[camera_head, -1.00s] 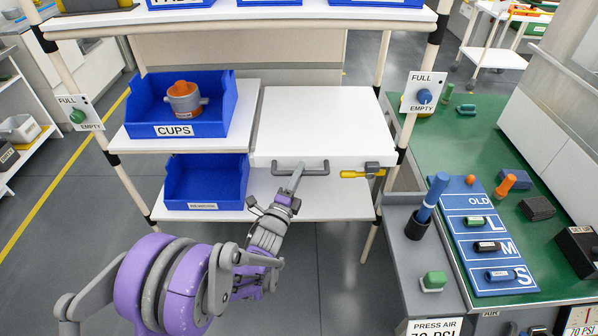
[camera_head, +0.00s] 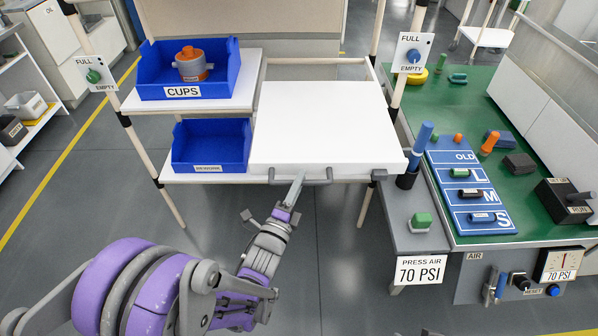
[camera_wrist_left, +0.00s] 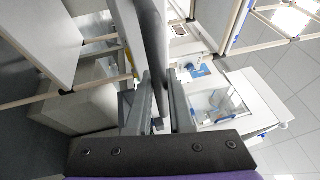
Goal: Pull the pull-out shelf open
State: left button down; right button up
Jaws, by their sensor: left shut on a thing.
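The pull-out shelf (camera_head: 325,125) is a white board in the rack's right half, slid toward me. Its front sticks out past the rack, and an open gap shows behind its rear edge. A grey bar handle (camera_head: 318,182) runs along its front edge. My left gripper (camera_head: 296,186) is shut on the middle of this handle. In the left wrist view the dark handle bar (camera_wrist_left: 152,35) passes between the fingers of my left gripper (camera_wrist_left: 158,88). My right gripper is not in view.
Blue bins sit left of the shelf: the CUPS bin (camera_head: 183,92) above, another bin (camera_head: 208,167) below. Close on the right stand a grey side ledge (camera_head: 425,238) with a blue-handled tool (camera_head: 420,142) and a green bench (camera_head: 470,100). Floor before the shelf is clear.

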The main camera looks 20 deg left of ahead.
pick_arm(q)
jog(key=shift+s+d, duration=0.15)
jog(key=shift+s, duration=0.35)
jog(key=c, duration=0.8)
grip_release()
jog(key=b+v, duration=0.1)
jog(key=v, duration=0.9)
jog(key=shift+s+b, duration=0.4)
